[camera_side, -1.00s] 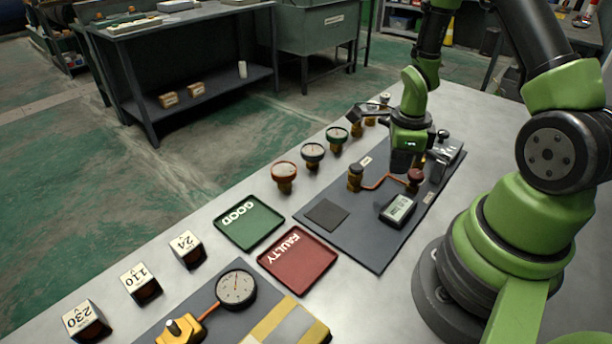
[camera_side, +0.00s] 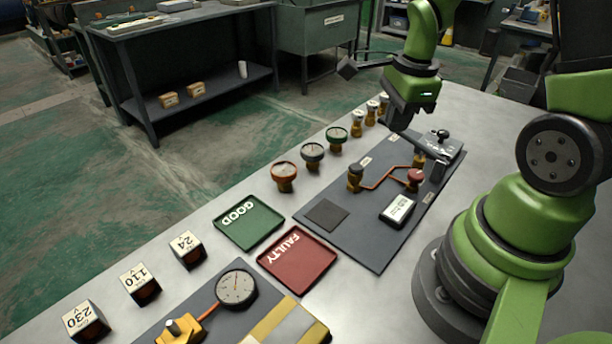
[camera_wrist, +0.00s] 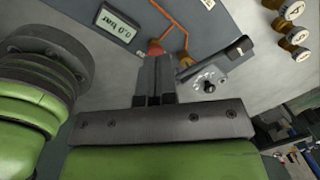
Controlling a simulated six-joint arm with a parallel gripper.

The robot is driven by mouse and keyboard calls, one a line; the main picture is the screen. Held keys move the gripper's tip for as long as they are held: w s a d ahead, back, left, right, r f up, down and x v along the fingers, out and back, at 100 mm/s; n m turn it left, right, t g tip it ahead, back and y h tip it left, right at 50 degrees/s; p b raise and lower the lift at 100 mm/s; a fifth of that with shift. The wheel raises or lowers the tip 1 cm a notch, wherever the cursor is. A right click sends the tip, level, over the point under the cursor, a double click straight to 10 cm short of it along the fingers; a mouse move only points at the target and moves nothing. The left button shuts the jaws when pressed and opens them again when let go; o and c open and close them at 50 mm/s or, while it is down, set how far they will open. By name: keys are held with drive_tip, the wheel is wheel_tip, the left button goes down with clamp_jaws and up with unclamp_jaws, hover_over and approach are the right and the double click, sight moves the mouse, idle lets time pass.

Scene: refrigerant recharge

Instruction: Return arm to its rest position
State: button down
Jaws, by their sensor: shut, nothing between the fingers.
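My gripper (camera_side: 398,118) is up in the air above the back part of the dark panel (camera_side: 345,238), with its fingers pointing down. In the wrist view my gripper (camera_wrist: 155,65) has its two fingers together with nothing between them. Behind the fingertips in that view is the red-topped valve, partly hidden; the side view shows the red-topped valve (camera_side: 415,177) standing on the panel, clear of my fingers. The pressure display (camera_wrist: 123,35) reads 0.0 bar and lies flat on the panel.
A grey unit with a black knob (camera_side: 443,134) stands at the panel's back right. Several gauges and canisters, such as the orange-rimmed gauge (camera_side: 284,173), line the bench's left edge. The green GOOD tray (camera_side: 265,236) and red FAULTY tray (camera_side: 310,276) are empty. Air above the bench looks clear.

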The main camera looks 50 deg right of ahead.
drive_tip(key=s+a+r+n+t+y, duration=0.1)
drive_tip(key=s+a+r+n+t, duration=0.2)
drive_tip(key=a+r+n, duration=0.4)
drive_tip(key=s+a+r+n+t+y, duration=0.1)
drive_tip(key=s+a+r+n+t, duration=0.2)
drive_tip(key=a+r+n, duration=0.4)
wheel_tip(320, 180, up, 2)
drive_tip(key=s+n, duration=0.1)
drive_tip(key=n, duration=0.6)
drive_tip(key=shift+s+n, duration=0.3)
drive_tip(key=shift+s, duration=0.05)
